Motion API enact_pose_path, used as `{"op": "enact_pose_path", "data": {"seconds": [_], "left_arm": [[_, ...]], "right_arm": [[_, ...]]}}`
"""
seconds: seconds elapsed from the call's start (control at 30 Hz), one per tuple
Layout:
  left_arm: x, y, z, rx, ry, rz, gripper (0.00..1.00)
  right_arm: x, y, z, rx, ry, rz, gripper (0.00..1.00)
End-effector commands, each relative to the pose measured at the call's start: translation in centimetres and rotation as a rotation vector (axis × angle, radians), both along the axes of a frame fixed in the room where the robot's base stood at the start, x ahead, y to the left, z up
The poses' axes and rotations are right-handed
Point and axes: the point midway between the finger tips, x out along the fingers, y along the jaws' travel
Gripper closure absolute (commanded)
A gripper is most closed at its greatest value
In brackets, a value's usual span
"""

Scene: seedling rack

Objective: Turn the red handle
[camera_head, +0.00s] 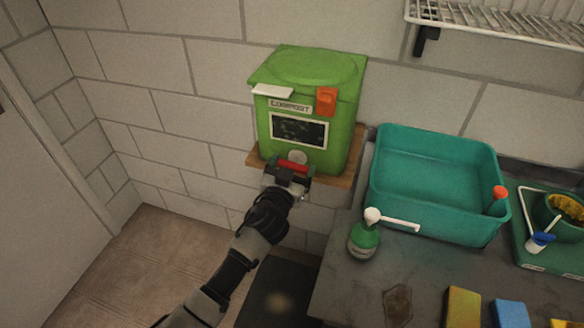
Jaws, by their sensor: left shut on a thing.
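A green compost bin (341,135) stands on a wooden shelf board against the tiled wall, with a dark window on its front. The red handle (293,166) is low on the bin's front, below a pale round knob. My left gripper (289,178) is at the front of the bin, shut on the red handle. Its jaws cover part of the handle. An orange latch (326,101) sits near the bin's lid. My right gripper is not in view.
A teal basin (437,232) stands on the grey counter right of the bin. A green bottle with a white spout (364,240) stands in front of it. Sponges (463,307) lie at the front edge. A wire rack (500,22) hangs upper right. Floor at left is clear.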

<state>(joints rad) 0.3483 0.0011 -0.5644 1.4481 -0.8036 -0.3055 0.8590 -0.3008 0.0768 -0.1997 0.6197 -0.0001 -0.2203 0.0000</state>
Motion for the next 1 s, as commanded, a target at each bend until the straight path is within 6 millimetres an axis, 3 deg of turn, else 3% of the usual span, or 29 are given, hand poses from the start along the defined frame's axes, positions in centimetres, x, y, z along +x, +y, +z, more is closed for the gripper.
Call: {"op": "enact_pose_path", "data": {"seconds": [1.0], "left_arm": [[-0.1,-0.25,-0.25,0.868,-0.28,0.0,0.39]], "right_arm": [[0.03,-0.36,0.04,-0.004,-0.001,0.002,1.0]]}}
